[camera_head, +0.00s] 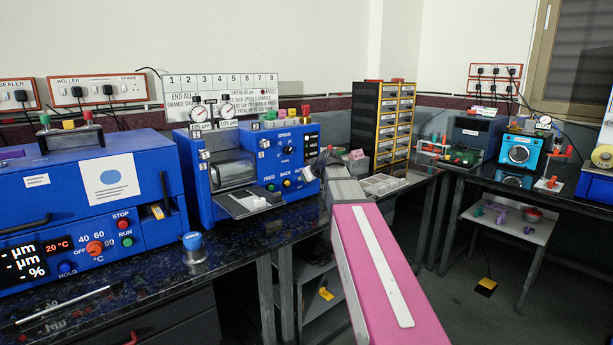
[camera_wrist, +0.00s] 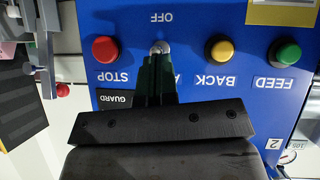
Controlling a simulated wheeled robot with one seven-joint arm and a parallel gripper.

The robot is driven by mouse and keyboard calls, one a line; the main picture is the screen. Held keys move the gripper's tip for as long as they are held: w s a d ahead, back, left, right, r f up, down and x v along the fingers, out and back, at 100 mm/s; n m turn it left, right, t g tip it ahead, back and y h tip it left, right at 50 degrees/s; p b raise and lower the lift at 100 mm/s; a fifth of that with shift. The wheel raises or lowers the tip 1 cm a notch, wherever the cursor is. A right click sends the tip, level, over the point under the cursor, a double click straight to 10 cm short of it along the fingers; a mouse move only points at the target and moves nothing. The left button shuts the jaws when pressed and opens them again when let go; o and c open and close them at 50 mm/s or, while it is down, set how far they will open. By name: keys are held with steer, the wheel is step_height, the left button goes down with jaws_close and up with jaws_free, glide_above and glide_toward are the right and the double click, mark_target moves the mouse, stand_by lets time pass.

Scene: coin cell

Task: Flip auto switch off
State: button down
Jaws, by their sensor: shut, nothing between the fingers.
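The auto switch (camera_wrist: 161,46) is a small silver-tipped lever on a blue panel (camera_wrist: 125,20) in the wrist view. It sits between a red STOP button (camera_wrist: 105,49) and a yellow BACK button (camera_wrist: 219,48). The word OFF is printed above it, upside down; a label below it is mostly hidden by my fingers. My gripper (camera_wrist: 158,62) is shut and empty, with its tips at or very close to the lever; I cannot tell whether they touch. In the head view my gripper (camera_head: 325,160) is at the right end of the blue roller machine (camera_head: 207,207), hiding the switch.
A green FEED button (camera_wrist: 284,52) is right of BACK. A GUARD label (camera_wrist: 115,99) lies below STOP. A blue-lidded jar (camera_head: 193,248) stands on the dark bench. A drawer cabinet (camera_head: 388,120) and a shallow tray (camera_head: 382,186) are right of my gripper.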

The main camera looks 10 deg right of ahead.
steer(key=shift+s+d+f+t+y, duration=0.1)
steer(key=shift+f+t+y, duration=0.3)
steer(key=shift+t, duration=0.3)
steer(key=shift+r, duration=0.15)
steer(key=shift+r, duration=0.65)
steer(key=shift+s, duration=0.1)
